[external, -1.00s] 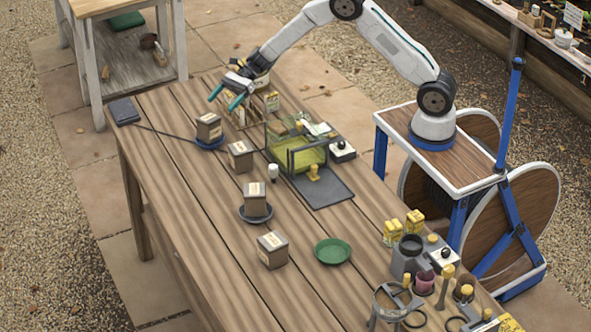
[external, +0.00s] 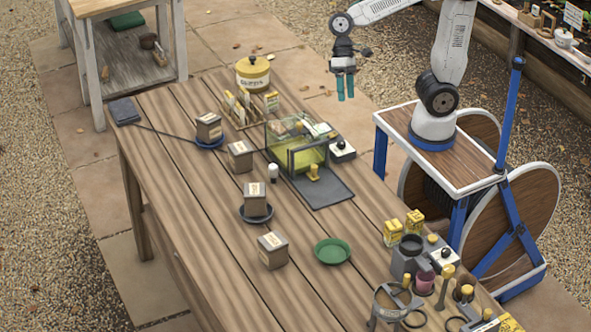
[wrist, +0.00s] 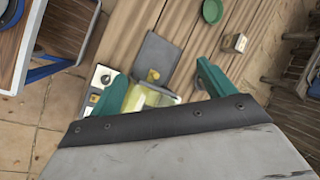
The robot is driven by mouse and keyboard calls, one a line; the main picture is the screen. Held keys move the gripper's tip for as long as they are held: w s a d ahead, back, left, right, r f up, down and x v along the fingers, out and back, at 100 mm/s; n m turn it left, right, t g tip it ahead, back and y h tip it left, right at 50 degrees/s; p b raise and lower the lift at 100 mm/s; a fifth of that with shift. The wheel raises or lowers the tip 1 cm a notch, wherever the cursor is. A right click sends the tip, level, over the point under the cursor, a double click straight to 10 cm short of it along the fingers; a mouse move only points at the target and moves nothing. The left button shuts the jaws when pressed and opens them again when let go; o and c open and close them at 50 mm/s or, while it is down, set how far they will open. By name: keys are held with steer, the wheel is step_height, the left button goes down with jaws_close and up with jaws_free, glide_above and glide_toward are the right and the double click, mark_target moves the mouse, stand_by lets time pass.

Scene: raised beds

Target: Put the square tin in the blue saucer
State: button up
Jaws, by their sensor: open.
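A square tin (external: 208,126), brown-grey with a cream label, sits in the blue saucer (external: 211,145) at the table's back left. Similar tins stand on bare boards (external: 241,156), in a dark saucer (external: 256,200), and near the front (external: 273,250). One tin (wrist: 234,43) also shows in the wrist view. My gripper (external: 345,90) is open and empty, raised high beyond the table's right edge, away from all the tins. Its teal fingers (wrist: 163,86) are spread apart in the wrist view.
A glass case (external: 297,150) and grey mat (external: 324,193) lie mid-table; a yellow pot (external: 252,74) stands at the back. A green dish (external: 332,251) is near the front tin. Pots and tools crowd the right front. The left front boards are clear.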

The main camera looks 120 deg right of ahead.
steer(key=s+f+n+h, duration=0.2)
steer(key=s+n+h, duration=0.3)
steer(key=s, duration=1.3)
steer(key=a+n, duration=0.1)
steer(key=n, duration=0.3)
steer(key=shift+g, duration=0.3)
